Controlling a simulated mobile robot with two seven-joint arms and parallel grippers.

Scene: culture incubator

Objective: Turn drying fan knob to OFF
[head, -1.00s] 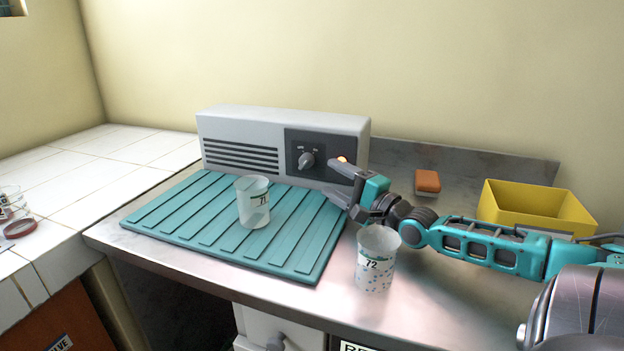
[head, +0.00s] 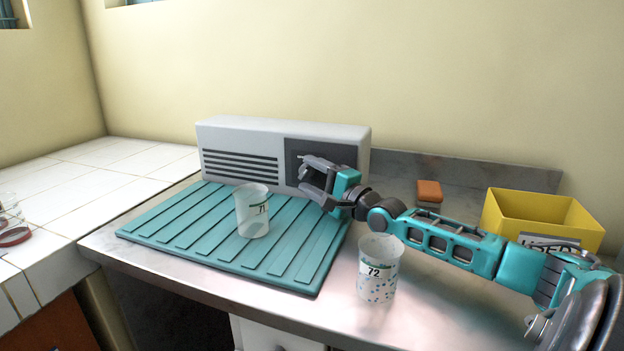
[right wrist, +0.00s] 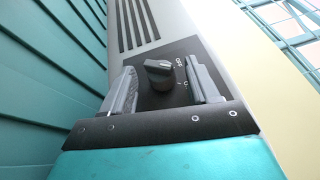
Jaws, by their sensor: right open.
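The drying fan is a pale grey box (head: 225,132) with dark vent slots and a dark control panel (head: 297,148), at the back of the counter. My right gripper (head: 304,176) is open in front of the panel and hides the knob in the head view. In the right wrist view, the dark grey knob (right wrist: 158,75) shows between the two spread fingers (right wrist: 161,85). White lettering reading OFF is printed beside it. Whether a finger touches the knob, and its exact setting, I cannot tell. My left gripper is not in view.
A teal ribbed mat (head: 205,245) lies before the fan with a clear cup (head: 252,212) marked 71 on it. A cup (head: 378,270) marked 72 stands below my right forearm. An orange block (head: 429,191) and a yellow bin (head: 545,215) are at right.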

